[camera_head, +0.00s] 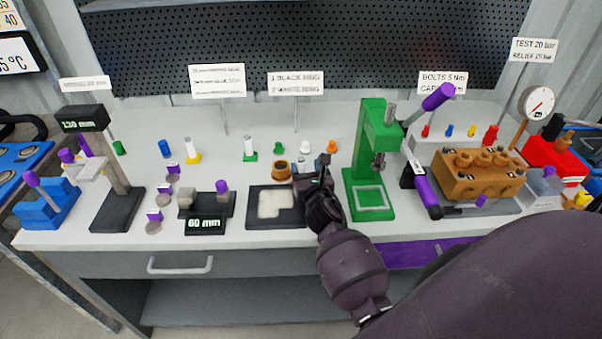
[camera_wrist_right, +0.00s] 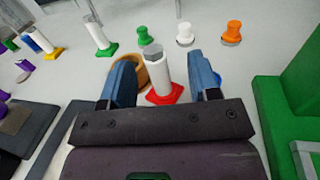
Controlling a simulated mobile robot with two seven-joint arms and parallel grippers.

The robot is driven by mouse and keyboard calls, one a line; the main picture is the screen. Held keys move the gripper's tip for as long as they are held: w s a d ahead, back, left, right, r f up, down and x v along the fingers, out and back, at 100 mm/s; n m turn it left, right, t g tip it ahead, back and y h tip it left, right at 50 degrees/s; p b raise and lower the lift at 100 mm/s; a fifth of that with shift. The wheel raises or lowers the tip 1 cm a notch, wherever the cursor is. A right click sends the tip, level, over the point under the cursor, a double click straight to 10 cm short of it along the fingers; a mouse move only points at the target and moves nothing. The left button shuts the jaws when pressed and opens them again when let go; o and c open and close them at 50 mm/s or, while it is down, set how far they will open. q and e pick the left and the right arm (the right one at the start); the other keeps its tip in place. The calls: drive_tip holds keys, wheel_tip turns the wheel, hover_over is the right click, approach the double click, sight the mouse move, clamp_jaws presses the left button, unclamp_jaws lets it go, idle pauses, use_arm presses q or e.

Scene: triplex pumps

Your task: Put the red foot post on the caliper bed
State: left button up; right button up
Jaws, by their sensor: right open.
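The red foot post (camera_wrist_right: 158,80) is a white upright cylinder on a flat red foot. In the right wrist view it stands between the two blue fingers of my right gripper (camera_wrist_right: 162,70), with a gap on each side. The gripper is open. In the head view my right gripper (camera_head: 322,168) is low over the bench beside the black tray and hides most of the post. The caliper bed (camera_head: 230,207) is the dark block at left centre, with grey jaws, a purple knob and a "60 mm" display (camera_head: 205,225). My left gripper is not in view.
A brown ring (camera_head: 281,170) stands just behind the post. The green press (camera_head: 370,160) is close to the right of my gripper. A black tray (camera_head: 258,222) with a pale pad lies between gripper and caliper. Other posts with yellow (camera_head: 192,157) and green (camera_head: 250,155) feet stand behind.

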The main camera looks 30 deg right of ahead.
sight(300, 157)
drive_tip(key=shift+w+d+r, duration=0.1)
drive_tip(key=shift+w+r, duration=0.05)
drive_tip(key=shift+w, duration=0.4)
drive_tip(key=x, duration=0.3)
drive_tip(key=shift+w+a+r, duration=0.1)
drive_tip(key=shift+w+a, duration=0.05)
drive_tip(key=shift+a, duration=0.05)
drive_tip(key=shift+w+d, duration=0.25)
drive_tip(key=shift+w, duration=0.2)
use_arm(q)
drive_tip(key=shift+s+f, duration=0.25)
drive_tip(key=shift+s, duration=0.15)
use_arm(e)
drive_tip(key=shift+c, duration=0.2)
clamp_jaws()
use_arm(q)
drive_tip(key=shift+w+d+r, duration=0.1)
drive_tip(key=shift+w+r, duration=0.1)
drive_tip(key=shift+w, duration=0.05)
